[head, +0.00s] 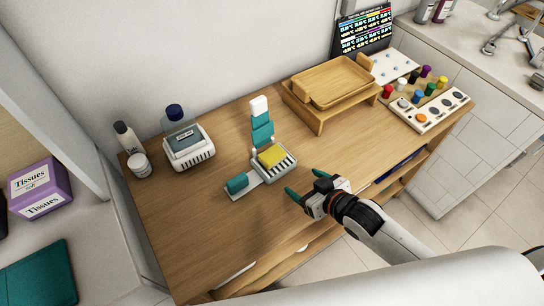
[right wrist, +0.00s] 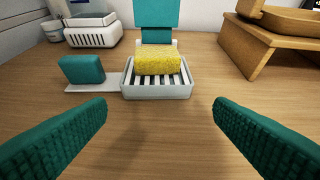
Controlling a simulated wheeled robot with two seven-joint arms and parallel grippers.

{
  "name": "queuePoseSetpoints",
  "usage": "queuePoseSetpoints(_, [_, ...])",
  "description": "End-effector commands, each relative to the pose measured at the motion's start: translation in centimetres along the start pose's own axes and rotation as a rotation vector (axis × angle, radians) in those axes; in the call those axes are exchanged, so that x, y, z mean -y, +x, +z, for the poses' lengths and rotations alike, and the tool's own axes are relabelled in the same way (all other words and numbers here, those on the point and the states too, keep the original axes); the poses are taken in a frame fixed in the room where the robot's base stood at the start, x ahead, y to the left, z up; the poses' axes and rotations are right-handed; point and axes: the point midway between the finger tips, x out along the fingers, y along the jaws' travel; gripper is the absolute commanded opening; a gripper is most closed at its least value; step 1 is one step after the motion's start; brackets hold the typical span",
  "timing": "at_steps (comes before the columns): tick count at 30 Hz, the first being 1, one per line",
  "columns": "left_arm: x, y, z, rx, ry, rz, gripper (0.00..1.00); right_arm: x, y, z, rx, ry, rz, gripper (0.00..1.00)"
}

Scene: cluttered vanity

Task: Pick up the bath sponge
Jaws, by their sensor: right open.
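The bath sponge is a yellow block (head: 271,156) lying on a white slatted dish (head: 282,173) near the middle of the wooden table. My right gripper (head: 308,192) is open and empty, with teal fingers, just in front and to the right of the dish in the head view. It does not touch the sponge. My left gripper is not in view.
A teal block (head: 237,183) on a white plate is left of the dish. A white-and-teal upright (head: 262,130) rises behind the sponge. A wooden stand with a tray (head: 318,111) is at back right. A grey-white box (head: 189,148) stands at left. The table's front left is clear.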

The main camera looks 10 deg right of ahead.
Motion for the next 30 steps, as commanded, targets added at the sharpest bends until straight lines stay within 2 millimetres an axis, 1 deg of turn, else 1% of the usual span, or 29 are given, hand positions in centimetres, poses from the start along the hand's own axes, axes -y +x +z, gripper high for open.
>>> queuePoseSetpoints(1, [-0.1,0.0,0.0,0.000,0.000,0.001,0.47,0.4,0.3,0.7,0.042,-0.017,0.023,0.76])
queuePoseSetpoints(3, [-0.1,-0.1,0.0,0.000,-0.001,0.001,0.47,0.5,0.4,1.5,0.091,-0.024,0.053,0.76])
queuePoseSetpoints(8, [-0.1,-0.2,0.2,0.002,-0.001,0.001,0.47,0.5,1.0,2.4,0.138,-0.024,0.083,0.76])
queuePoseSetpoints(11, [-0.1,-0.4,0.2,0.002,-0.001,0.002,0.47,0.3,2.5,2.8,0.142,-0.022,0.085,0.76])
queuePoseSetpoints(15, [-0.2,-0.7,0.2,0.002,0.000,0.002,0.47,0.1,5.0,3.1,0.140,-0.023,0.084,0.76])
queuePoseSetpoints(18, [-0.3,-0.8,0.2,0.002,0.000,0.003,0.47,0.0,6.4,3.2,0.139,-0.022,0.084,0.76])
queuePoseSetpoints(25, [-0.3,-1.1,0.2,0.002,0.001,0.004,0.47,-0.1,7.9,3.5,0.139,-0.023,0.084,0.76])
queuePoseSetpoints(30, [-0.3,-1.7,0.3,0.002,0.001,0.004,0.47,-0.3,10.2,4.0,0.139,-0.023,0.084,0.76])
